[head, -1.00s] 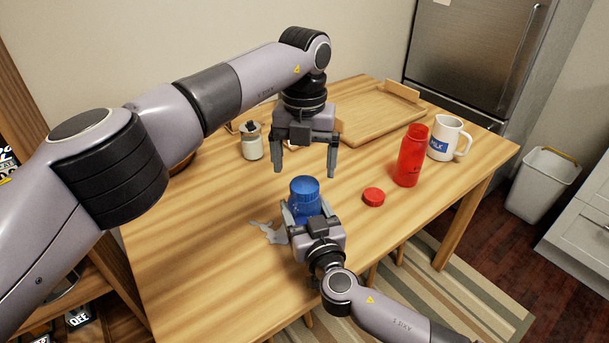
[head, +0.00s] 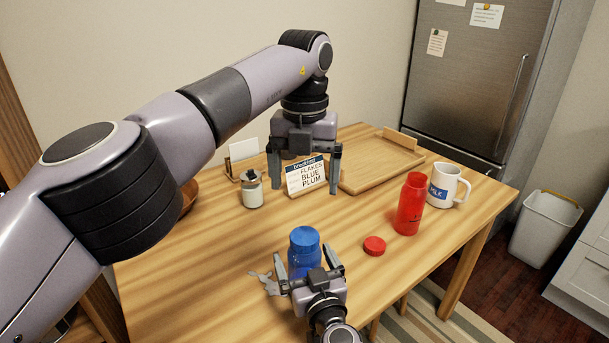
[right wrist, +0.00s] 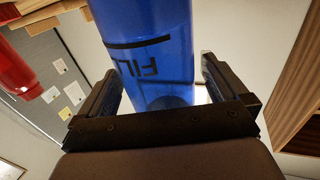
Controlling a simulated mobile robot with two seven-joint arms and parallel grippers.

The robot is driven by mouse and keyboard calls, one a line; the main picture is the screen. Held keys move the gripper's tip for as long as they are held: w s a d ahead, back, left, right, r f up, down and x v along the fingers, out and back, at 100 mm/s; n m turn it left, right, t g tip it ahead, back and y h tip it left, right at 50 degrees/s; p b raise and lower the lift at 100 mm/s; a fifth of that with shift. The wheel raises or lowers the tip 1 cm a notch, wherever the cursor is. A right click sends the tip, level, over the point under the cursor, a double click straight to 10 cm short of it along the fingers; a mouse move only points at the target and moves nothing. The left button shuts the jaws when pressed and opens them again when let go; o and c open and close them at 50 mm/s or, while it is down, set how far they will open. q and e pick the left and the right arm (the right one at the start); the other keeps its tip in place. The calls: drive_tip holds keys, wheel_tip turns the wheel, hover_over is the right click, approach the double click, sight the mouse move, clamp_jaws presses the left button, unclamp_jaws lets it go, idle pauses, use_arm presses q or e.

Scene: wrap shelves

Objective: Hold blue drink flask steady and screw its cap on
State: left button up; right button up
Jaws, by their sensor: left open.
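The blue drink flask (head: 303,265) stands upright on the table, with a blue cap (head: 304,238) on its top; I cannot tell how tight it is. My left gripper (head: 305,188) is open and empty, fingers down, well above the flask. My right gripper (head: 308,272) has its fingers on either side of the flask's body, with a visible gap to the flask. In the right wrist view the flask (right wrist: 155,50) stands between the open fingers, with a bright gap beside the right one. The flask's lower front is hidden by my right gripper in the head view.
A red bottle (head: 410,205), a red cap (head: 374,246) and a milk mug (head: 440,188) stand to the right. A breakfast sign (head: 305,178), a white jar (head: 252,192) and a wooden tray (head: 355,180) are behind. A grey flat piece (head: 265,283) lies left of the flask.

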drive_tip(key=v, duration=0.7)
drive_tip(key=shift+b, duration=0.4)
idle(0.3)
